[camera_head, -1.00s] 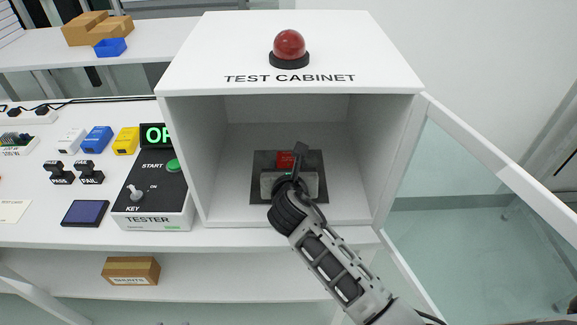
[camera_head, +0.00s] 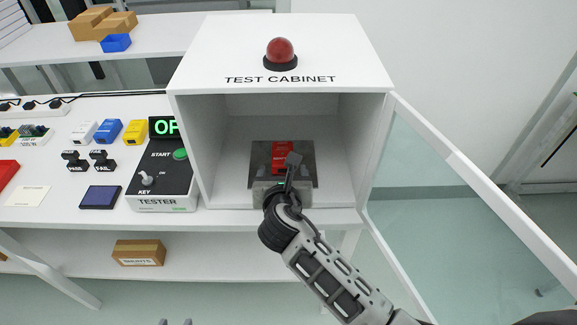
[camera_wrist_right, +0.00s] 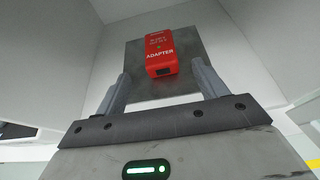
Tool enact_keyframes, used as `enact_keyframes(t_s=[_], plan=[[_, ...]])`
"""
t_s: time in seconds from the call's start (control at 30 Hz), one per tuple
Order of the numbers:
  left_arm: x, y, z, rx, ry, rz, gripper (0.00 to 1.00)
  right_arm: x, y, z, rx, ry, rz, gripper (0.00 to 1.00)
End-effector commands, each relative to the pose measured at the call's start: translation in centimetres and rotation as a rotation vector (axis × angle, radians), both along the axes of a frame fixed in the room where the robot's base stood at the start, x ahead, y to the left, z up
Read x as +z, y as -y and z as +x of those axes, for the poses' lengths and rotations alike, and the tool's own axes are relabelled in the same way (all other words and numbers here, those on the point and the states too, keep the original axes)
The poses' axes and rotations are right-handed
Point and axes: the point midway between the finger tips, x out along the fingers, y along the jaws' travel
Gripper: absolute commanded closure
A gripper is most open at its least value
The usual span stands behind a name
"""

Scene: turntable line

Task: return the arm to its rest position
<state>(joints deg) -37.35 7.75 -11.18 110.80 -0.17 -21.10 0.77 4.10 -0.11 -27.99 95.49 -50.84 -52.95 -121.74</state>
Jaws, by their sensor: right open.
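My right gripper (camera_head: 284,172) is at the front of the open test cabinet (camera_head: 216,140), its arm coming from the lower right. In the right wrist view my right gripper (camera_wrist_right: 160,72) has its two fingers apart, with nothing held. The red adapter (camera_head: 281,150) lies on a dark grey plate (camera_head: 309,174) inside the cabinet. The adapter (camera_wrist_right: 162,48) shows beyond the fingertips in the wrist view and looks clear of them. Two small grey tips of my left gripper (camera_head: 176,322) show apart at the bottom edge of the head view; the rest is out of frame.
The cabinet's glass door (camera_head: 430,190) stands open on the right, close to my right arm. The tester box (camera_head: 165,175), with a lit green display, stands left of the cabinet. A cardboard box (camera_head: 138,252) is on the lower shelf. A red lamp (camera_head: 280,50) tops the cabinet.

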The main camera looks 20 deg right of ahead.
Motion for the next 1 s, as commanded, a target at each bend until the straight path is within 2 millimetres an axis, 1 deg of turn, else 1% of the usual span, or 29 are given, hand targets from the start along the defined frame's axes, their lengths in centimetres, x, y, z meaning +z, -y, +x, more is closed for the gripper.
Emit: enact_keyframes(t_s=[0.2,0.67,0.73,0.77,0.87,0.97,1.0], plan=[[-0.1,0.0,0.0,0.002,0.000,-0.001,0.64,0.5,-0.6,-0.5,0.004,-0.001,0.000,0.28],[0.3,0.1,0.3,0.001,0.006,-0.004,0.64,0.5,-0.6,-0.5,0.005,-0.001,0.002,0.28],[0.3,0.2,0.3,0.000,0.006,-0.004,0.64,0.2,-0.4,-0.8,-0.013,-0.006,0.033,0.28],[0.3,0.2,0.3,-0.001,0.006,-0.005,0.64,0.0,-0.1,-1.1,-0.030,-0.008,0.065,0.28],[0.3,0.3,0.3,-0.002,0.006,-0.006,0.64,-1.0,1.3,-3.0,-0.152,-0.026,0.271,0.28],[0.3,0.3,0.2,-0.002,0.006,-0.006,0.64,-2.6,3.5,-6.4,-0.377,-0.049,0.604,0.28],[0.3,0.3,0.2,-0.003,0.006,-0.006,0.64,-3.2,4.4,-8.1,-0.491,-0.055,0.753,0.28]])
